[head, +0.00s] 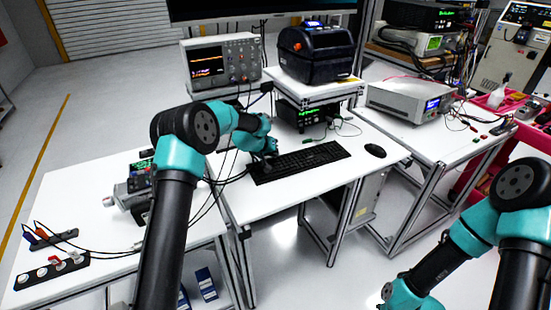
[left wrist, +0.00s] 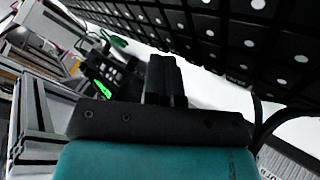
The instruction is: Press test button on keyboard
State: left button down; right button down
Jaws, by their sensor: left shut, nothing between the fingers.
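The black keyboard (head: 305,160) lies on the middle white table. In the left wrist view the keyboard (left wrist: 225,35) fills the top, its dark keys marked with pale dots. No key can be picked out as the test button. My left gripper (head: 268,160) is over the left end of the keyboard, pointing down. In the left wrist view its fingers (left wrist: 166,80) are together and empty, close to the keyboard's edge. I cannot tell whether they touch a key. My right arm is at the lower right, with its gripper out of view.
A black mouse (head: 375,151) lies right of the keyboard. An oscilloscope (head: 222,62) and a dark printer-like box (head: 315,54) stand behind. Black cables (head: 232,178) run left of the keyboard. A motor unit (head: 133,192) sits on the left table. The tabletop in front of the keyboard is clear.

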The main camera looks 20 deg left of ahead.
dwell(0.3)
pick_arm(q)
jog(key=shift+r, duration=0.8)
jog(key=shift+r, duration=2.5)
